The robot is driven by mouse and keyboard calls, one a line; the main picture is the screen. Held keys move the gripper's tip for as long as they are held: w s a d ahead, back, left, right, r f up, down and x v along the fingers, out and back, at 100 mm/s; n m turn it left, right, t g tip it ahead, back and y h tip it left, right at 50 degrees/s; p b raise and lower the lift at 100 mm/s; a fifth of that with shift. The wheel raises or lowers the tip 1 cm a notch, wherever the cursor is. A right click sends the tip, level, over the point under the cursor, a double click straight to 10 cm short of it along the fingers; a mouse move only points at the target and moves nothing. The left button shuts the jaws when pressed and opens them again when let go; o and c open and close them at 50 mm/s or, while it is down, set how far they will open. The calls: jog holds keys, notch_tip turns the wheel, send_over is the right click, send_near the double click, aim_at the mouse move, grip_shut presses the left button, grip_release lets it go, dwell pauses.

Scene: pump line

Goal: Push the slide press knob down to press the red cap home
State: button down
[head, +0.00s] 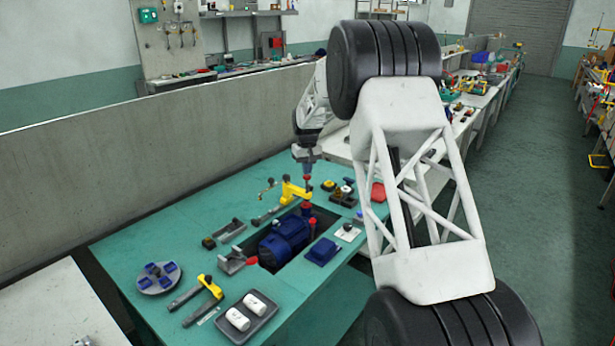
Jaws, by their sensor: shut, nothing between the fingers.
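The yellow slide press (293,191) stands at the back of the teal bench, beside the blue pump (285,240). My gripper (308,176) points down over the right end of the press, shut with nothing visible between its fingers. It largely hides the press knob, and I cannot tell whether it touches it. A small red part (306,207), which looks like the red cap, shows under the press end, above the pump's recess. I cannot tell how deep it sits.
A second red-topped part (312,223) stands close by on the right. Around lie a blue block (322,251), a grey tray with white cylinders (246,316), a yellow-and-grey tool (200,298) and a round tray with blue parts (158,278). A grey partition (150,150) runs behind the bench.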

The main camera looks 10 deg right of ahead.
jog(key=shift+r, duration=2.1)
jog(key=shift+s, duration=0.1)
jog(key=shift+s+r, duration=0.2)
jog(key=shift+r, duration=0.05)
jog(key=s+d+r+m, duration=0.15)
jog(key=s+r, duration=0.35)
jog(key=s, duration=0.6)
jog(key=s+d+r+t, duration=0.15)
jog(key=s+r, duration=0.35)
jog(key=s, duration=0.7)
jog(key=s+d+r, duration=0.2)
jog(key=s+r, duration=0.4)
jog(key=s, duration=0.5)
jog(key=s+f+m, duration=0.1)
jog(key=s+f, duration=0.2)
jog(key=s, duration=1.4)
jog(key=s+d+f+t, duration=0.1)
jog(key=s+f, duration=0.3)
jog(key=s, duration=1.3)
jog(key=shift+s+d+f+m, duration=0.2)
jog(key=shift+s+m, duration=0.15)
